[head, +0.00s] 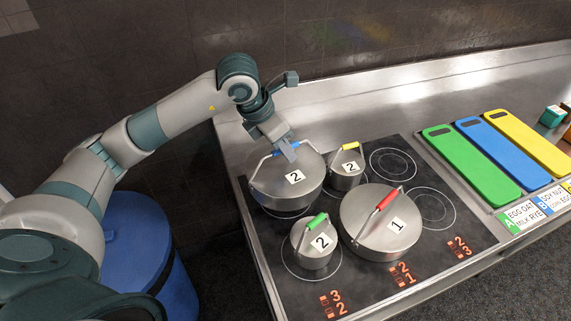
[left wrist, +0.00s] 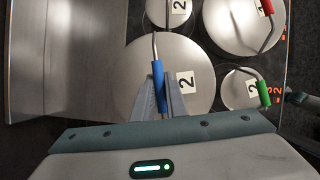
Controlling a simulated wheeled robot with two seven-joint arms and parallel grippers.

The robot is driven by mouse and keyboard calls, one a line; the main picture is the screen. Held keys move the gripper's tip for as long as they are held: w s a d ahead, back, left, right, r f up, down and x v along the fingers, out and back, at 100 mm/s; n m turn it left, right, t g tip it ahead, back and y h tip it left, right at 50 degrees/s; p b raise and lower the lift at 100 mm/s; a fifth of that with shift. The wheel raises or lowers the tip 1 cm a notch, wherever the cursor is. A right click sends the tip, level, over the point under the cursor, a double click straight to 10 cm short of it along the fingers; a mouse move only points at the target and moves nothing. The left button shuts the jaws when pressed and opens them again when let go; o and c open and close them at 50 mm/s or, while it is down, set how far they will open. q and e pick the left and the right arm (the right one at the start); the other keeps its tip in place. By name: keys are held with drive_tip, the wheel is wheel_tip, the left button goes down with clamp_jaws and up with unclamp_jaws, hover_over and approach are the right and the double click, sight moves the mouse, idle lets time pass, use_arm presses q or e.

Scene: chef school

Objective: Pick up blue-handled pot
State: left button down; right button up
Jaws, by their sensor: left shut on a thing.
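The blue-handled pot (head: 270,190) stands at the back left of the black cooktop, with a "2" label on its lid. Its raised handle has a blue grip (head: 262,157). My left gripper (head: 288,150) is over the lid and shut on the blue handle. In the left wrist view the blue handle (left wrist: 158,84) lies between the fingers of my left gripper (left wrist: 160,100), with the round lid (left wrist: 195,65) below. Whether the pot is clear of the cooktop cannot be told. My right gripper is not in view.
Close by on the cooktop (head: 455,240) stand a yellow-handled pot (head: 345,180), a red-handled pot (head: 370,230) and a green-handled pot (head: 308,255). Green (head: 470,165), blue (head: 510,150) and yellow (head: 535,140) boards lie at the right. The steel counter behind is clear.

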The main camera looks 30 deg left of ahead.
use_arm(q)
drive_tip(key=shift+r+b, duration=0.6)
drive_tip(key=shift+r, duration=1.75)
